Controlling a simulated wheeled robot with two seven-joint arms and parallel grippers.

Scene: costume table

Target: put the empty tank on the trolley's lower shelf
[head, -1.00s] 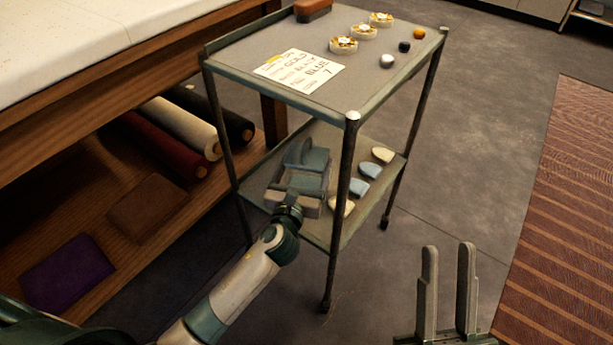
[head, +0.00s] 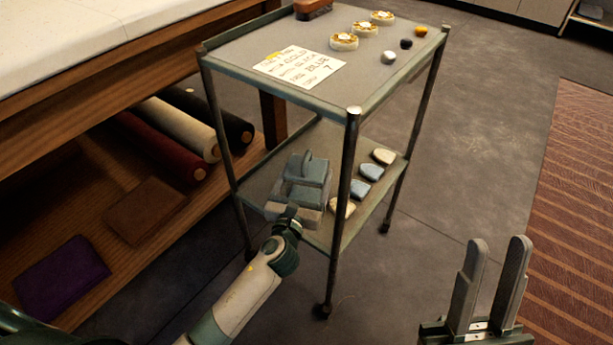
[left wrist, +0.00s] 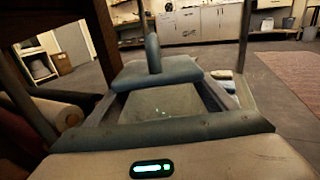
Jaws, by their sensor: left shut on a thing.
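The tank (head: 311,171), a blue-grey block with a raised ridge on top, is at the trolley's lower shelf (head: 258,188), toward its left front. My left gripper (head: 297,200) reaches in from the front and is shut on the tank. In the left wrist view the tank (left wrist: 155,73) shows its upright handle and blue-grey top ahead of the gripper (left wrist: 160,105). I cannot tell whether its underside touches the shelf. My right gripper (head: 494,262) is open and empty, in front of the trolley to the right.
Several pale and blue flat pieces (head: 370,172) lie along the lower shelf's right side, close to the tank. The front trolley post (head: 345,185) stands just right of it.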

